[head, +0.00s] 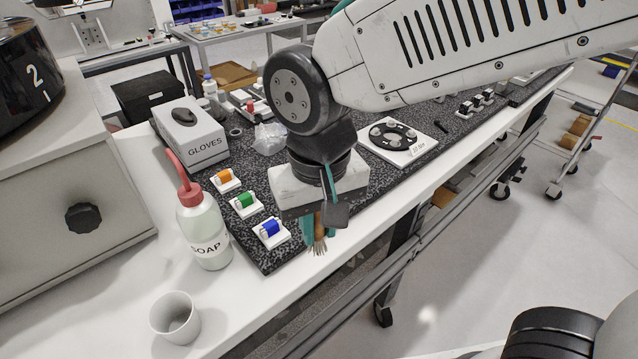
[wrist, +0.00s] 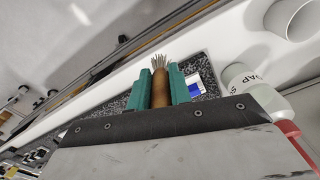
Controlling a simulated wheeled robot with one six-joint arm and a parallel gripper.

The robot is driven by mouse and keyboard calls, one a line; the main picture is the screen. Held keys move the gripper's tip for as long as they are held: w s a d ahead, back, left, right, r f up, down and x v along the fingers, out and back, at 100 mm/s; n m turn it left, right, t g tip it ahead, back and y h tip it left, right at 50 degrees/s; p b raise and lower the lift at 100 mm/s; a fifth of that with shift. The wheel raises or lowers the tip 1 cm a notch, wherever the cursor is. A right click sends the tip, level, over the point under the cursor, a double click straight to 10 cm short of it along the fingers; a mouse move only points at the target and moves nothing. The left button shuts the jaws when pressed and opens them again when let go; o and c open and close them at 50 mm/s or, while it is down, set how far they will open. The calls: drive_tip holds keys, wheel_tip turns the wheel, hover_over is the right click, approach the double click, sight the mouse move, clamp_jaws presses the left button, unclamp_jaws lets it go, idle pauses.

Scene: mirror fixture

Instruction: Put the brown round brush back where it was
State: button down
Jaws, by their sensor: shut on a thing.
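My gripper (head: 315,228) is shut on the brown round brush (head: 318,232), its teal fingers on either side of the brown handle. The brush points bristles down, above the front edge of the black speckled mat (head: 270,262). In the wrist view the brush (wrist: 160,88) sits between the two teal fingers (wrist: 160,92), with its pale bristles sticking out past them. The upper part of the brush is hidden by my gripper in the head view. I cannot tell which spot the brush came from.
White blocks with orange (head: 225,176), green (head: 244,200) and blue (head: 270,229) pieces stand on the mat. A soap bottle (head: 205,232), a white cup (head: 174,318) and a glove box (head: 190,140) are at left. A round black fixture (head: 396,137) lies behind my gripper.

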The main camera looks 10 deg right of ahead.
drive_tip(key=shift+w+d+f, duration=0.35)
drive_tip(key=shift+w+f, duration=0.45)
drive_tip(key=shift+w, duration=1.5)
drive_tip(key=shift+w+d+f, duration=0.4)
drive_tip(key=shift+w+f, duration=0.4)
drive_tip(key=shift+w, duration=1.55)
drive_tip(key=shift+w+d+f, duration=0.35)
drive_tip(key=shift+w+f, duration=0.45)
drive_tip(key=shift+w, duration=1.5)
drive_tip(key=shift+f, duration=0.15)
drive_tip(key=c, duration=1.3)
unclamp_jaws()
